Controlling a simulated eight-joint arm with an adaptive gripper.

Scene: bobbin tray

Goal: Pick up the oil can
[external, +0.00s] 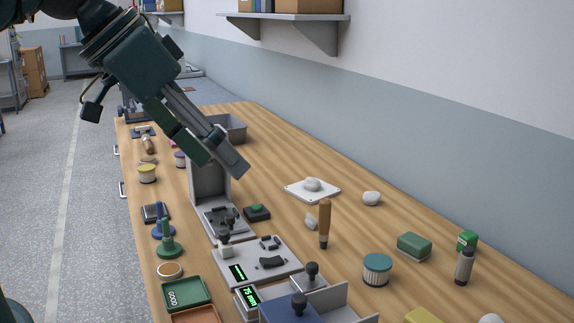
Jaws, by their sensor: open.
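A small green item with a wide base and a thin upright neck (168,248) looks like the oil can. It stands upright near the left edge of the bench. A similar blue item (163,231) stands just behind it, so I cannot be sure which one is the oil can. My gripper (219,163) is open, with its fingers pointing down and to the right. It is above the bench, in front of a grey upright stand, higher and farther back in the picture than the green item. I see nothing between its fingers.
The grey stand (208,180) rises near my gripper. A green tray (186,293) and a round tan-topped item (170,270) lie nearer the camera. A wooden-handled tool (325,222) stands to the right.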

